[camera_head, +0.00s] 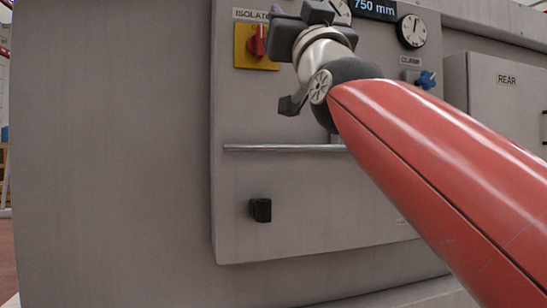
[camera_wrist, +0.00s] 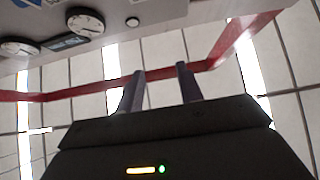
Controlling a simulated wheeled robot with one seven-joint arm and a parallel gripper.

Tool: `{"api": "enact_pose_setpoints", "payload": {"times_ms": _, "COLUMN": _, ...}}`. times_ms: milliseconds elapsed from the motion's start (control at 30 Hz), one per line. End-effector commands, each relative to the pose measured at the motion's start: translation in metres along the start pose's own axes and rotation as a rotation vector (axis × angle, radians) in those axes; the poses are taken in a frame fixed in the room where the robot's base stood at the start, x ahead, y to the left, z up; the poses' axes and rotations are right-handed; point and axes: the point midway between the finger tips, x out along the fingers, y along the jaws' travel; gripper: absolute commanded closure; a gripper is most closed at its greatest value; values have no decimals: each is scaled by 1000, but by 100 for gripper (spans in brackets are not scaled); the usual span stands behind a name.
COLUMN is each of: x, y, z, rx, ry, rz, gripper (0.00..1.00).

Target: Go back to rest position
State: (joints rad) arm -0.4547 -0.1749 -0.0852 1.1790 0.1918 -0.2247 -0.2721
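My gripper (camera_head: 305,22) is at the top middle of the head view, in front of the upper part of a grey machine panel (camera_head: 310,200). In the wrist view my gripper (camera_wrist: 161,86) shows two dark fingers with a clear gap between them. Nothing is between the fingers. My red arm reaches in from the lower right and hides part of the panel. I cannot tell from the head view how far the gripper is from the panel.
The panel carries a red isolator knob (camera_head: 258,42) on a yellow plate, a gauge (camera_head: 412,31), a blue knob (camera_head: 426,80), a horizontal bar (camera_head: 270,148) and a black knob (camera_head: 260,210). A box marked REAR (camera_head: 505,110) stands right. The wrist view shows red beams (camera_wrist: 235,40).

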Motion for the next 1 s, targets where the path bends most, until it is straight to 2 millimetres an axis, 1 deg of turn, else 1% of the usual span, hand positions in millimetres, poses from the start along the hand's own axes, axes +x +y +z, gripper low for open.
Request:
{"api": "enact_pose_setpoints", "payload": {"times_ms": 33, "x": 0, "y": 0, "z": 0, "rx": 0, "ry": 0, "rz": 0, "gripper": 64}}
{"api": "enact_pose_setpoints", "payload": {"times_ms": 267, "x": -15, "y": 7, "z": 35, "rx": -13, "ry": -141, "rz": -6, "gripper": 64}}
{"api": "enact_pose_setpoints", "payload": {"times_ms": 367, "x": -25, "y": 11, "z": 52, "rx": -17, "ry": -210, "rz": -7, "gripper": 64}}
{"api": "enact_pose_setpoints", "payload": {"times_ms": 467, "x": -39, "y": 15, "z": 74, "rx": -23, "ry": -297, "rz": -7, "gripper": 64}}
{"api": "enact_pose_setpoints", "payload": {"times_ms": 567, "x": -58, "y": 21, "z": 99, "rx": -27, "ry": -400, "rz": -4, "gripper": 64}}
{"api": "enact_pose_setpoints", "payload": {"times_ms": 667, "x": -84, "y": 28, "z": 127, "rx": -30, "ry": -519, "rz": 3, "gripper": 64}}
{"api": "enact_pose_setpoints", "payload": {"times_ms": 767, "x": -120, "y": 37, "z": 159, "rx": -31, "ry": -663, "rz": 17, "gripper": 64}}
{"api": "enact_pose_setpoints", "payload": {"times_ms": 867, "x": -173, "y": 47, "z": 196, "rx": -28, "ry": -847, "rz": 42, "gripper": 64}}
{"api": "enact_pose_setpoints", "payload": {"times_ms": 900, "x": -199, "y": 51, "z": 211, "rx": -26, "ry": -929, "rz": 55, "gripper": 64}}
{"api": "enact_pose_setpoints", "payload": {"times_ms": 967, "x": -240, "y": 56, "z": 232, "rx": -20, "ry": -1052, "rz": 79, "gripper": 64}}
{"api": "enact_pose_setpoints", "payload": {"times_ms": 1000, "x": -268, "y": 60, "z": 244, "rx": -15, "ry": -1131, "rz": 96, "gripper": 64}}
